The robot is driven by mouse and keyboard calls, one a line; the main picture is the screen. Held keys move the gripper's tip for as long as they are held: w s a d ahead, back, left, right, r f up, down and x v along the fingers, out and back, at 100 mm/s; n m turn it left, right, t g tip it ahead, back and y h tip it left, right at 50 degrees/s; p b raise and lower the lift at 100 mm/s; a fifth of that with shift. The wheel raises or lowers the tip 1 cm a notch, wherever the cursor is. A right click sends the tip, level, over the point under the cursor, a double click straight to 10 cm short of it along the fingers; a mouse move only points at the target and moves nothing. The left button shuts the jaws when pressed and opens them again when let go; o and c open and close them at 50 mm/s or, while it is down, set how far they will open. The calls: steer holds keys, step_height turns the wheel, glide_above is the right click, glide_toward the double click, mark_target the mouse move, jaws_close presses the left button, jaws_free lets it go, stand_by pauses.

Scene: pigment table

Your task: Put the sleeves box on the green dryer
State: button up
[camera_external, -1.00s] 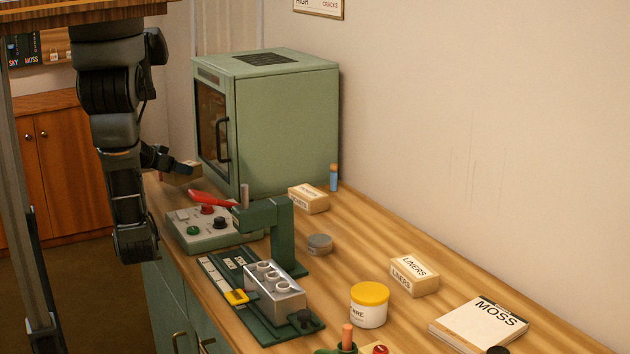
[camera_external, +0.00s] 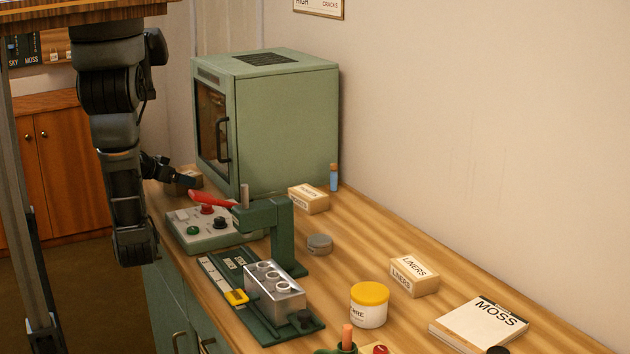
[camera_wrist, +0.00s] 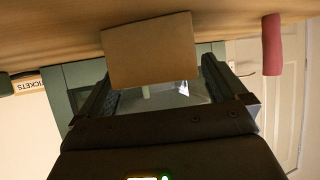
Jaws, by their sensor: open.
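A small brown box (camera_external: 184,182) is at the far left end of the counter, left of the green dryer; its label does not show, so I cannot read whether it is the sleeves box. In the wrist view the box (camera_wrist: 150,52) shows a plain face between and just beyond the fingertips, at the wooden counter. My gripper (camera_external: 172,176) is at the box, its fingers open on either side (camera_wrist: 156,68); contact is unclear. The green dryer (camera_external: 287,130) stands against the wall, its glass door shut, its flat top clear with a dark vent.
A control box (camera_external: 190,238) with a red lever (camera_external: 211,198) and a green press (camera_external: 270,222) stand in front of the dryer. A tickets box (camera_external: 309,198), blue bottle (camera_external: 333,180), liners box (camera_external: 414,274) and yellow-lidded jar (camera_external: 369,305) are to the right.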

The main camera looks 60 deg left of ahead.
steer(key=shift+r, duration=0.3)
steer(key=v, duration=1.2)
steer(key=shift+b, duration=0.45)
